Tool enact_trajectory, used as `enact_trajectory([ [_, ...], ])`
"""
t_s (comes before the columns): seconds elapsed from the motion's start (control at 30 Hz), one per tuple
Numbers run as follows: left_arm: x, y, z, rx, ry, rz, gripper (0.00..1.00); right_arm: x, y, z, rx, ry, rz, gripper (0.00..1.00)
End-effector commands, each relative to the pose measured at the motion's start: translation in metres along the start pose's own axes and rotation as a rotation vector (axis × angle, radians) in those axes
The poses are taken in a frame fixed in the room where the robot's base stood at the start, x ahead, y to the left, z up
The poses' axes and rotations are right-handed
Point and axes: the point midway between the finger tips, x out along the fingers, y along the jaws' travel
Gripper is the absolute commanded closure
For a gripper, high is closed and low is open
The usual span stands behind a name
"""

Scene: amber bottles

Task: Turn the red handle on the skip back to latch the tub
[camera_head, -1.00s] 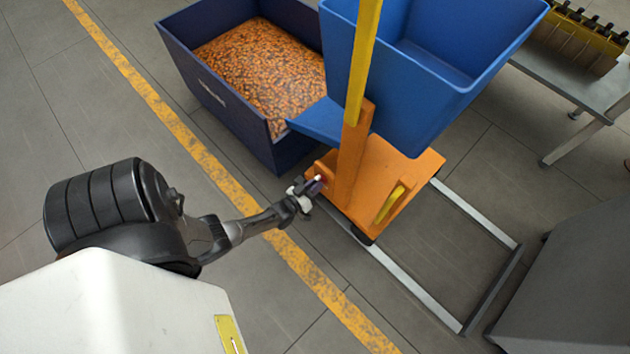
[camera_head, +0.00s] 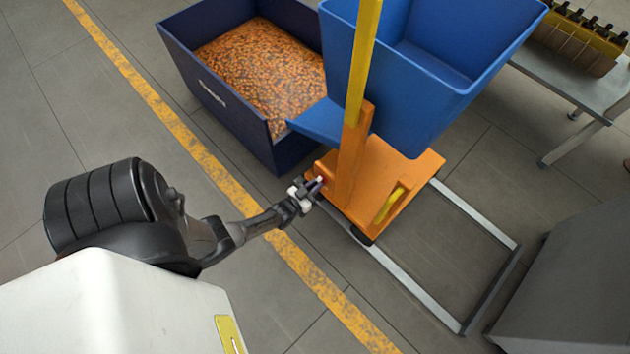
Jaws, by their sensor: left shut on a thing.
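The skip is a blue tub (camera_head: 440,100) on an orange wheeled base (camera_head: 410,180) with an orange and yellow upright. The tub looks upright and empty, its lip toward a dark blue bin. The red handle (camera_head: 321,179) shows only as a small red spot at the left side of the base, mostly hidden by my fingers. My left gripper (camera_head: 312,186) reaches in from the left and is shut on the red handle. My right gripper is not in view.
The dark blue bin (camera_head: 222,110), full of small orange pieces, stands left of the skip. Metal floor rails (camera_head: 425,290) run around the skip's front. A grey bench (camera_head: 575,90) with a crate of bottles (camera_head: 580,40) is at upper right. A grey cabinet (camera_head: 575,290) stands at lower right.

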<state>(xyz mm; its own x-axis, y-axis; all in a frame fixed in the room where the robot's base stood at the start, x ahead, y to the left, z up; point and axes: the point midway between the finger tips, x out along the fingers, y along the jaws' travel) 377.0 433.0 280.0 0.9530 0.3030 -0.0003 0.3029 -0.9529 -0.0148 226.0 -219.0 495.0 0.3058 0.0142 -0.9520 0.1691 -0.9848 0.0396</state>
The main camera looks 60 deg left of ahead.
Motion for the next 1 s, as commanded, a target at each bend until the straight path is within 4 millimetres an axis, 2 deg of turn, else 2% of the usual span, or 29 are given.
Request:
enact_trajectory([
  [0.1,0.001,0.0,-0.001,0.003,0.003,0.001,1.0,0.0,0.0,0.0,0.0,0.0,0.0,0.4],
  [0.13,0.001,0.0,-0.001,0.003,0.003,0.001,0.84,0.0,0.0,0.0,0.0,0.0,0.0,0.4],
  [0.4,0.0,0.0,-0.001,0.001,0.001,0.001,0.61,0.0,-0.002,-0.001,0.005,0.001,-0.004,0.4],
  [0.73,-0.007,0.0,-0.001,0.001,-0.001,0.001,0.61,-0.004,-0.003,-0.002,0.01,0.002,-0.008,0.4],
  [0.87,-0.025,0.0,-0.003,0.001,-0.003,0.0,0.61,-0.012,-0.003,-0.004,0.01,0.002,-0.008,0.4],
  [1.0,-0.054,0.0,-0.003,0.001,-0.004,0.0,0.61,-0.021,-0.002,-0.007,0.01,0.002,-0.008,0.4],
])
